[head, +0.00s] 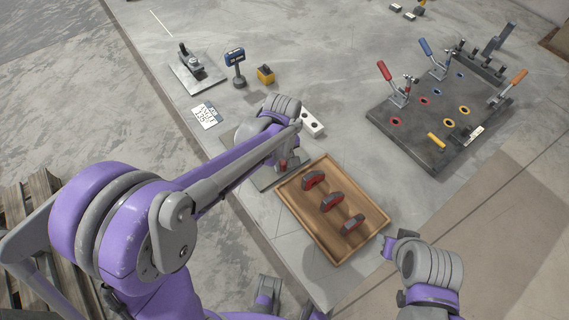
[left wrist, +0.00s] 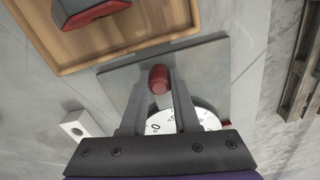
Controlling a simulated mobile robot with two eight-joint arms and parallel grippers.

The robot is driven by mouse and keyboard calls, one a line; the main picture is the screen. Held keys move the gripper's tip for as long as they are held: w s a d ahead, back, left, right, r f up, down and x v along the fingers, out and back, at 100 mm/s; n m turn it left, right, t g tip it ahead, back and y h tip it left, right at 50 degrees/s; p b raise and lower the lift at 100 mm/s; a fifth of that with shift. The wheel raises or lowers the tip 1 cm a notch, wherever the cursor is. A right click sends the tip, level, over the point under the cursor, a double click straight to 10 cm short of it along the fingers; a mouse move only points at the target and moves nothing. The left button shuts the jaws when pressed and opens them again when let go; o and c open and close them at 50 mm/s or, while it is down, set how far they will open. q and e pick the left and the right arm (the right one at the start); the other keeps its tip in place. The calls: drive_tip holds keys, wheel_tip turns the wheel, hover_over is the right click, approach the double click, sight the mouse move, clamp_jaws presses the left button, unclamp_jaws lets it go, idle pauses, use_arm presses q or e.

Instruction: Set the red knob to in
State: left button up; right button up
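The red knob (left wrist: 158,80) stands over a white dial (left wrist: 180,121) with black marks, on a grey metal plate (left wrist: 213,72). Only part of the dial shows past my left gripper. I cannot read its setting. My left gripper (left wrist: 160,76) has one finger on each side of the knob, with little or no gap, and looks shut on it. In the head view my left gripper (head: 284,158) reaches down at the plate beside the wooden tray, and a bit of red shows under it.
A wooden tray (head: 300,218) with several red-and-grey pieces (head: 332,202) lies right beside the plate. A white block (head: 312,123) stands behind. A dark board (head: 432,140) with lever clamps is at right. An angle card (head: 205,115) lies at left.

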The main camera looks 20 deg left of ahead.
use_arm(q)
drive_tip(key=o, duration=0.4)
drive_tip(key=shift+a, duration=0.15)
wheel_tip(320, 180, up, 11)
drive_tip(key=shift+f+p, duration=0.1)
drive_tip(key=shift+p, duration=0.4)
drive_tip(key=s+a+m+t+p, duration=0.1)
drive_tip(key=s+m, duration=0.1)
drive_tip(key=s, duration=0.3)
drive_tip(key=s+a+m+t+p, duration=0.1)
drive_tip(key=s+a+m+t, duration=0.1)
drive_tip(key=s, duration=0.3)
drive_tip(key=s+a+m+t+p, duration=0.1)
drive_tip(key=s+a+m+t, duration=0.1)
drive_tip(key=s+m, duration=0.2)
drive_tip(key=shift+s+f, duration=0.3)
drive_tip(key=shift+s, duration=0.4)
